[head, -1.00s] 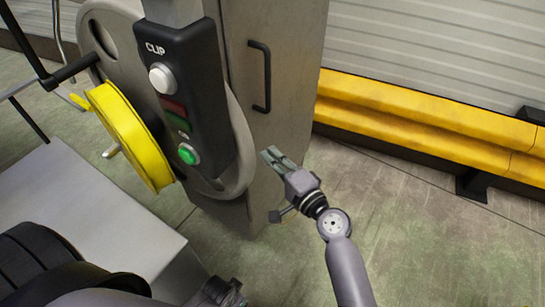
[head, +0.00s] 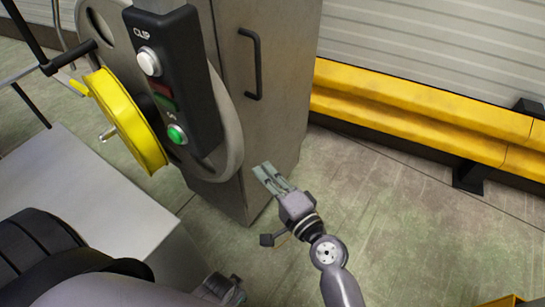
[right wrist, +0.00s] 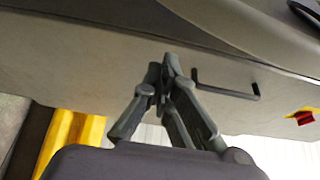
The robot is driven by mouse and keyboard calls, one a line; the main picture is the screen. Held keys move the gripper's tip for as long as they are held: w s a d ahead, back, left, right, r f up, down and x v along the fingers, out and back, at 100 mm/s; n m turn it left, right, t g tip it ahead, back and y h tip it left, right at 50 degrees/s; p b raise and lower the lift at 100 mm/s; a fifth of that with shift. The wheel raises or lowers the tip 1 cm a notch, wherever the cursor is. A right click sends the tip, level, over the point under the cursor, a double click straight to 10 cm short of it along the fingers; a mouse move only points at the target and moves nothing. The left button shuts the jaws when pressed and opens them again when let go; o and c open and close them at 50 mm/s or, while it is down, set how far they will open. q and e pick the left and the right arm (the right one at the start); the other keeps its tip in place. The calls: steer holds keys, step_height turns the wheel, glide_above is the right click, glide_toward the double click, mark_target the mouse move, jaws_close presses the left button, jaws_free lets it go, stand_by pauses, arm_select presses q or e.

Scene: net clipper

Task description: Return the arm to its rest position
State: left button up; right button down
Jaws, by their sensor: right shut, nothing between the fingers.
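My right gripper (head: 266,174) is shut and empty. It is in front of the lower part of the grey clipper machine cabinet (head: 262,118), a little to the right of its control panel. In the right wrist view the right gripper (right wrist: 167,75) has its fingers together with nothing between them, and the cabinet (right wrist: 100,60) with its black handle (right wrist: 228,90) fills the upper part. At the bottom left of the head view, part of my left arm shows, and what seems to be my left gripper (head: 222,290) is cut off by the frame edge.
The black control panel (head: 183,110) carries a white button (head: 149,62) and a lit green button (head: 177,134). A yellow reel (head: 128,122) hangs left of it, above a grey table (head: 75,195). A yellow barrier (head: 420,110) lines the back right. Open floor (head: 430,230) lies at right.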

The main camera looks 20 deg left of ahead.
steer(key=s+d+f+n+g+h, duration=0.2)
steer(key=s+d+f+h, duration=0.2)
steer(key=d+f, duration=0.65)
steer(key=s+d+f+n+g+h, duration=0.3)
steer(key=d+f, duration=0.4)
steer(key=f, duration=0.6)
steer(key=s+d+f+n+h, duration=0.2)
steer(key=s+d+f+h, duration=0.25)
steer(key=d+f, duration=0.6)
steer(key=s+d+f+n+g+h, duration=0.2)
steer(key=s+d+f+g+h, duration=0.1)
steer(key=s+d+f, duration=0.7)
arm_select(q)
steer(key=s+a+r+g+p, duration=0.1)
steer(key=s+a+r+p, duration=0.1)
steer(key=s+p, duration=1.3)
steer(key=shift+a+r, duration=0.2)
steer(key=shift+a, duration=0.25)
arm_select(e)
steer(key=s+d+r, duration=0.2)
steer(key=s, duration=0.4)
steer(key=s+d+r, duration=0.1)
steer(key=s+r, duration=0.2)
steer(key=s, duration=0.4)
steer(key=shift+d+g, duration=0.35)
steer(key=shift+g, duration=0.05)
arm_select(q)
steer(key=shift+c, duration=0.8)
arm_select(e)
steer(key=shift+h, duration=0.25)
